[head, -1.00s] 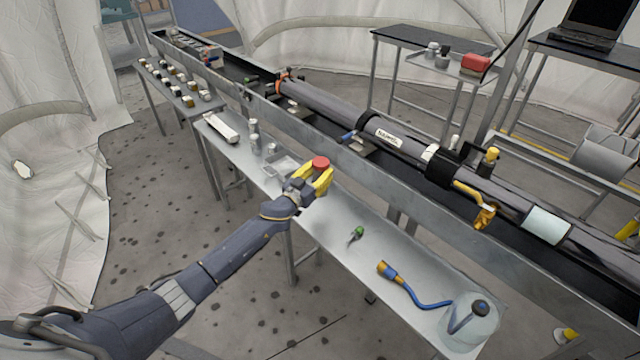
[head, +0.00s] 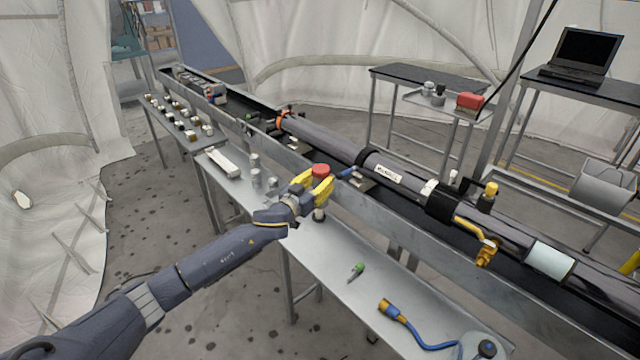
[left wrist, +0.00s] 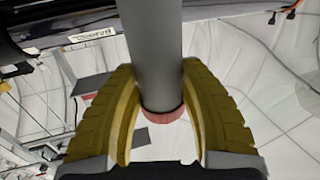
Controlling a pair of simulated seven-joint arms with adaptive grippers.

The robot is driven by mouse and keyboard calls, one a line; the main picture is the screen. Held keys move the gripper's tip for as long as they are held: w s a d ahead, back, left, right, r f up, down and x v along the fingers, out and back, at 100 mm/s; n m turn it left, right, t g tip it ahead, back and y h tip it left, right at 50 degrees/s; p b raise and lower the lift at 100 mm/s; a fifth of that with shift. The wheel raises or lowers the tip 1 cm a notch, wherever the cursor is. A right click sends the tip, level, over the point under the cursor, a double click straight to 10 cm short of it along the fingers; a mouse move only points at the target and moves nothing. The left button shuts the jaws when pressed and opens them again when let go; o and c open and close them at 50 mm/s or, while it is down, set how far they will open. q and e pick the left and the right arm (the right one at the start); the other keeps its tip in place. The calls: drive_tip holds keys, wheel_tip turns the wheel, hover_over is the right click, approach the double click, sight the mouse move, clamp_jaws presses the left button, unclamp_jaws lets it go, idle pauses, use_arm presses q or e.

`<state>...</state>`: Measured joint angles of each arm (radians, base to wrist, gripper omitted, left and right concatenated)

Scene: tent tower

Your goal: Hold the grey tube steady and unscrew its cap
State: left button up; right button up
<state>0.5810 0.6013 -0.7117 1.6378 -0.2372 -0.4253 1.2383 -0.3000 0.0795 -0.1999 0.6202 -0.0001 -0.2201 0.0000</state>
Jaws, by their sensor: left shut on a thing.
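The grey tube (left wrist: 154,50) stands between the yellow fingers of my left gripper (left wrist: 160,112) in the left wrist view. The gripper is shut on it. The red cap (head: 320,170) shows at the top of the tube in the head view, above the yellow fingers of the same gripper (head: 318,190). The cap also shows as a reddish ring (left wrist: 164,115) at the tube's end in the left wrist view. The tube's lower end (head: 319,214) shows below the fingers, over the metal bench. I cannot tell whether it touches the bench. My right gripper is not in view.
The narrow metal bench (head: 335,262) holds a green-topped item (head: 357,270), a blue hose (head: 425,338) and a white box (head: 224,163). A long dark pipe (head: 330,140) in a trough runs behind the bench. Small bottles (head: 256,178) stand left of the gripper.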

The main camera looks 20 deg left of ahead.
use_arm(q)
drive_tip(key=o, duration=0.5)
clamp_jaws()
